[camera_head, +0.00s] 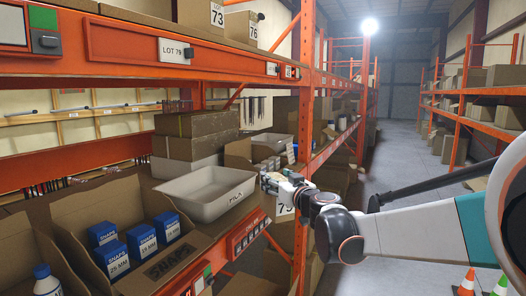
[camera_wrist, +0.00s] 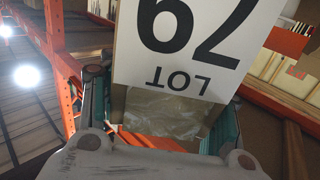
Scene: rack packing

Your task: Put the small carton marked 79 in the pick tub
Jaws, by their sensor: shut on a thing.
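The small carton (camera_wrist: 165,104) is between my gripper's fingers in the wrist view. Its large white label reads LOT 79, upside down in that view. My gripper (camera_wrist: 155,120) is shut on it, with one finger along each side. In the head view my gripper (camera_head: 275,184) is at the shelf's front edge, just right of the pick tub.
An open cardboard box (camera_head: 76,215) with several blue cartons stands left of the tub. Brown cartons (camera_head: 196,135) are stacked behind it. An orange upright (camera_head: 304,130) stands close to my gripper. A tag (camera_head: 174,50) on the upper beam reads LOT 79. Traffic cones (camera_head: 467,281) stand at lower right.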

